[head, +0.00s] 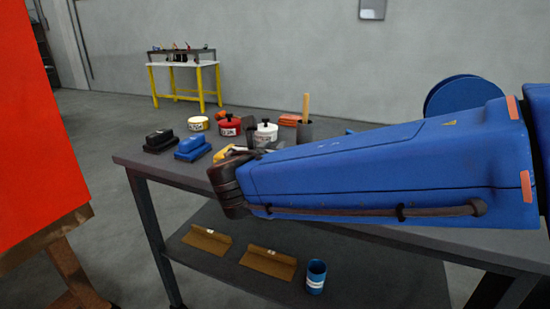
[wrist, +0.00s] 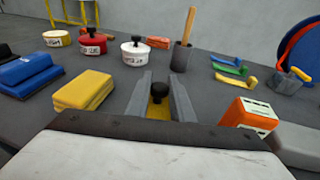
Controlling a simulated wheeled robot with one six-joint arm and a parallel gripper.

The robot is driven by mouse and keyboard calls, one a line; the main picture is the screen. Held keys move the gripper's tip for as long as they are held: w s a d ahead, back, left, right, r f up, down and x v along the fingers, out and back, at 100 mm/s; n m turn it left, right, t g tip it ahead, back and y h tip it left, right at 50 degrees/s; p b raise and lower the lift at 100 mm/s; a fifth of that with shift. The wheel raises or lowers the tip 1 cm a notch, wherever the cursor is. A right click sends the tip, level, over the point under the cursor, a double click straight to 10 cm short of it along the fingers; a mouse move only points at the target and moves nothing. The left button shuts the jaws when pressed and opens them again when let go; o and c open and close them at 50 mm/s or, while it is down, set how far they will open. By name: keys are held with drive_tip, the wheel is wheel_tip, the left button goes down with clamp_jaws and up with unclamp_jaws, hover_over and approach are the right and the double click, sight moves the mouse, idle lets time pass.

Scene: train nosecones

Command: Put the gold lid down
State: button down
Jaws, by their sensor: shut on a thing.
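In the wrist view my gripper (wrist: 161,92) is shut on the black knob of the gold lid (wrist: 158,127). Only a small gold patch of the lid shows between the fingers; my wrist hides the rest. I cannot tell whether the lid touches the table. The gold pot (wrist: 57,39) stands at the far left with no knob on top; it also shows in the head view (head: 198,124). In the head view my arm hides the lid.
A red pot (wrist: 92,41) and a white pot (wrist: 135,53) with black knobs stand beyond my gripper. A yellow block (wrist: 84,90) and blue block (wrist: 30,75) lie left. A dark cup with a wooden handle (wrist: 181,57) stands behind; an orange box (wrist: 245,113) is right.

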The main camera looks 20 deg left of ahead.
drive_tip(key=shift+f, duration=1.4)
drive_tip(key=shift+f, duration=0.15)
drive_tip(key=c, duration=1.6)
unclamp_jaws()
drive_tip(key=shift+o, duration=0.2)
drive_tip(key=shift+s+r, duration=0.15)
drive_tip(key=shift+r, duration=0.05)
drive_tip(key=v, duration=1.1)
drive_tip(key=shift+s, duration=0.35)
